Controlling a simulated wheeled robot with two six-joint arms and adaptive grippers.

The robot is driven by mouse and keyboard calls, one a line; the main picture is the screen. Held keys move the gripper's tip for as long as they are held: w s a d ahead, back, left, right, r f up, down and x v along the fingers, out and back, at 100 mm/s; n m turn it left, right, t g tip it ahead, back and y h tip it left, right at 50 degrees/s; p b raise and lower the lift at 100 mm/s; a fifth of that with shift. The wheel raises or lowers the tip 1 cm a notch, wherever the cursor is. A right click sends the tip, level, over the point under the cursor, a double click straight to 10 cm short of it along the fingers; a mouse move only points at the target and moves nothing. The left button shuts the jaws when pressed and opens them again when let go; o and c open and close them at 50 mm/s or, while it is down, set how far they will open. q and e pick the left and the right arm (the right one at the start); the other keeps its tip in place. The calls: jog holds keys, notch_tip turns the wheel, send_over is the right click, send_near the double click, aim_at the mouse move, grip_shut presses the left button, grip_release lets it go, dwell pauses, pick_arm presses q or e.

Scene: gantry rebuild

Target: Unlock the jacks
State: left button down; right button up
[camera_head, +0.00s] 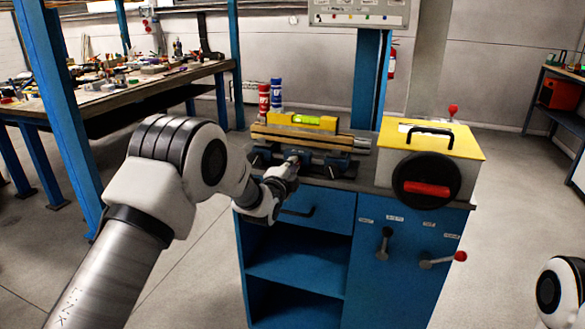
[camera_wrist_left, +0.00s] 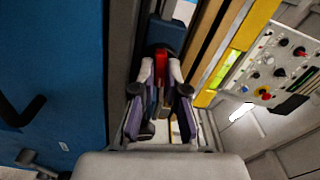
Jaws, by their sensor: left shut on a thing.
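The blue jacks (camera_head: 337,166) stand on top of the blue cabinet, under a long rail (camera_head: 315,140) that carries a yellow spirit level (camera_head: 302,122) with a green vial. My left gripper (camera_head: 289,163) is at the front of the rail, between the jacks. In the left wrist view my left gripper (camera_wrist_left: 160,98) has its fingers close together around a small red piece (camera_wrist_left: 161,63) below a blue jack body (camera_wrist_left: 167,35). The gripper is shut on this piece; its grip area is partly hidden by the fingers. My right gripper is out of view.
A yellow-topped box (camera_head: 448,142) with a black wheel and red handle stands right of the rail. Two levers (camera_head: 442,259) stick out of the cabinet front (camera_head: 352,230). Red (camera_head: 264,102) and blue (camera_head: 276,95) cylinders stand behind the rail. A cluttered workbench (camera_head: 125,97) is at left.

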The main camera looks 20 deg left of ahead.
pick_arm(q)
jog(key=shift+f+n+b, duration=0.15)
jog(key=shift+n+b, duration=0.2)
jog(key=shift+n, duration=3.55)
jog(key=shift+f+n+b, duration=0.1)
jog(key=shift+n+b, duration=0.25)
jog(key=shift+n, duration=3.55)
jog(key=shift+s+f, duration=0.1)
jog(key=c, duration=1.5)
grip_release()
jog(key=shift+a, duration=0.1)
jog(key=shift+r, duration=0.2)
jog(key=s, duration=1.2)
jog(key=shift+a, duration=0.2)
